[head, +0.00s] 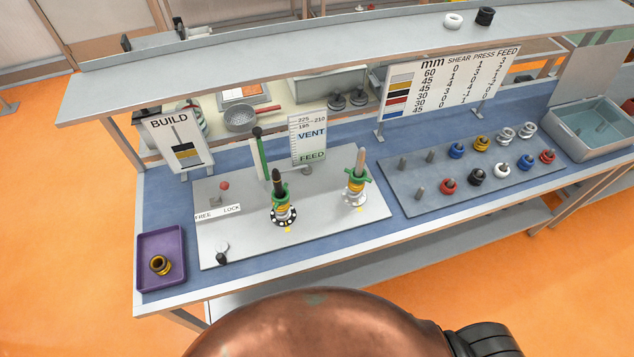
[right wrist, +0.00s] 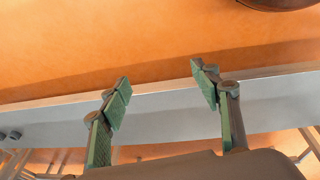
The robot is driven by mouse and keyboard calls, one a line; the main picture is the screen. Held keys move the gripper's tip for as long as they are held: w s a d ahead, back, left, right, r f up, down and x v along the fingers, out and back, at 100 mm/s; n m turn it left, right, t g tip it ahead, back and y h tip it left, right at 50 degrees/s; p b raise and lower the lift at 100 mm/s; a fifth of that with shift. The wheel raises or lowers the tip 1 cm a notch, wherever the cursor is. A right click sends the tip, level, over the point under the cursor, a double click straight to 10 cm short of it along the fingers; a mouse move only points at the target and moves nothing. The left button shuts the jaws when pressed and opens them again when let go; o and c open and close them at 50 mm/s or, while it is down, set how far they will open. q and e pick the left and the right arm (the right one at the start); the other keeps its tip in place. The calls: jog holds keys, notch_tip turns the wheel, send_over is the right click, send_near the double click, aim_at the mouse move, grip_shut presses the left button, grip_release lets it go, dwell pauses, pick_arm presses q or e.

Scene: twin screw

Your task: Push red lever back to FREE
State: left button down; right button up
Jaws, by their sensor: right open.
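The red lever (head: 224,186) has a red ball knob on a short stem and stands at the left of the grey panel (head: 325,230) in the head view. Its knob sits slightly right of its base. The white label (head: 218,213) in front reads FREE on the left and LOCK on the right. My right gripper (right wrist: 160,78) is open and empty in the right wrist view, with orange floor and a grey bench edge beyond its fingers. The lever is not in that view. Neither gripper shows in the head view, so nothing touches the lever there.
Two posts with stacked rings (head: 283,214) (head: 356,191) stand right of the lever. A green upright (head: 261,160) and BUILD sign (head: 180,143) stand behind. A purple tray (head: 148,281) lies left, a pegboard with coloured rings (head: 400,190) right. An overhead shelf (head: 300,50) spans the bench.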

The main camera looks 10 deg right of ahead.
jog(key=s+a+f+g+b, duration=0.1)
jog(key=s+f+b, duration=0.2)
jog(key=s+f, duration=1.1)
jog(key=s, duration=0.3)
jog(key=shift+s+a+f+g, duration=0.25)
jog(key=shift+s+a+g, duration=0.1)
jog(key=shift+a+g, duration=0.05)
jog(key=shift+c, duration=0.6)
